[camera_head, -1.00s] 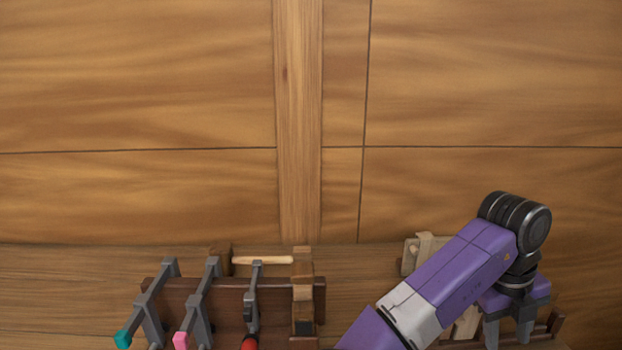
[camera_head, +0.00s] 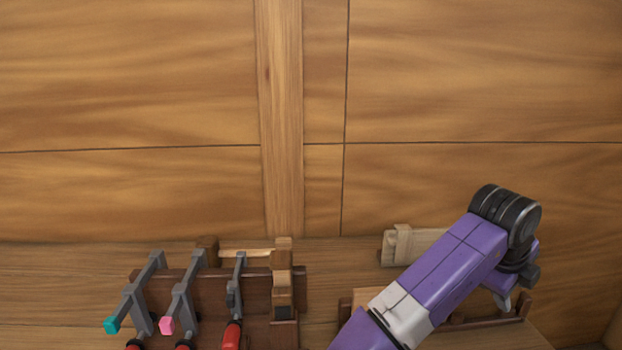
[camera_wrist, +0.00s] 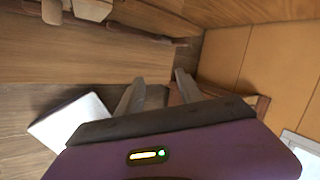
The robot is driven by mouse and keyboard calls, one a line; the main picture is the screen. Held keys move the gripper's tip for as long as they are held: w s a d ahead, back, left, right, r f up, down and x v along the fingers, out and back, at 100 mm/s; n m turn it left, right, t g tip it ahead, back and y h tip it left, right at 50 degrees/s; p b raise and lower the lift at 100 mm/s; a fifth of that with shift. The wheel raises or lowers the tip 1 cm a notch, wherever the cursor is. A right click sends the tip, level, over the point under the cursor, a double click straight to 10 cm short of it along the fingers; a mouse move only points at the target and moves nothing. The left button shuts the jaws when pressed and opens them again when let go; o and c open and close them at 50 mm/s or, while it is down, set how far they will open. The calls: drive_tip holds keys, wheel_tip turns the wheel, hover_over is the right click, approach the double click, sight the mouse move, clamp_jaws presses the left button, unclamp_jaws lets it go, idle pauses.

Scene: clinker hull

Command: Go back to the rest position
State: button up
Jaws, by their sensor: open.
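My gripper (camera_wrist: 158,92) shows in the wrist view with its two grey fingers apart and nothing between them. In the head view my purple and white arm reaches up from the bottom to the right of centre. Its black wrist joint is in front of the plank wall, and my gripper (camera_head: 505,298) is partly hidden behind the arm, above the right end of the bench.
A dark wooden rack (camera_head: 258,293) holds several grey clamps, with teal and pink tips and red handles, at lower left. A pale wooden block (camera_head: 403,245) lies left of my arm. A white flat thing (camera_wrist: 75,122) shows in the wrist view. The wall (camera_head: 150,80) above is bare.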

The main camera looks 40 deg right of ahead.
drive_tip(key=w+d+r+n+t+h, duration=0.1)
drive_tip(key=w+d+r+n+h, duration=0.1)
drive_tip(key=d+r+n+h, duration=0.55)
drive_tip(key=w+a+r+n+t+h, duration=0.35)
drive_tip(key=r+n, duration=0.25)
drive_tip(key=r, duration=0.3)
drive_tip(key=w+a+f+n+t+y, duration=0.15)
drive_tip(key=w+a+n+t, duration=0.25)
drive_tip(key=a+n+t, duration=0.4)
drive_tip(key=w+a+f+n+t+y, duration=0.1)
drive_tip(key=w+a+n+t+y, duration=0.25)
drive_tip(key=a+n+t, duration=0.4)
drive_tip(key=s+a+f+n+t+y, duration=0.1)
drive_tip(key=s+a+f+n+y, duration=0.2)
drive_tip(key=a+f+n+y, duration=0.45)
drive_tip(key=s+a+f+n+t+y, duration=0.1)
drive_tip(key=s+a+f+n+y, duration=0.3)
drive_tip(key=a, duration=0.7)
drive_tip(key=s+a+f+m+g, duration=0.1)
drive_tip(key=s+a+f+g, duration=0.1)
drive_tip(key=s, duration=0.4)
drive_tip(key=s+a+f+m+g+y, duration=0.1)
drive_tip(key=s+a+f+g, duration=0.1)
drive_tip(key=s+a+f, duration=0.3)
drive_tip(key=s+a+f+m+g, duration=0.1)
drive_tip(key=s+a+f+g, duration=0.1)
drive_tip(key=s+f, duration=0.5)
drive_tip(key=shift+s+a, duration=0.9)
drive_tip(key=shift+s, duration=0.15)
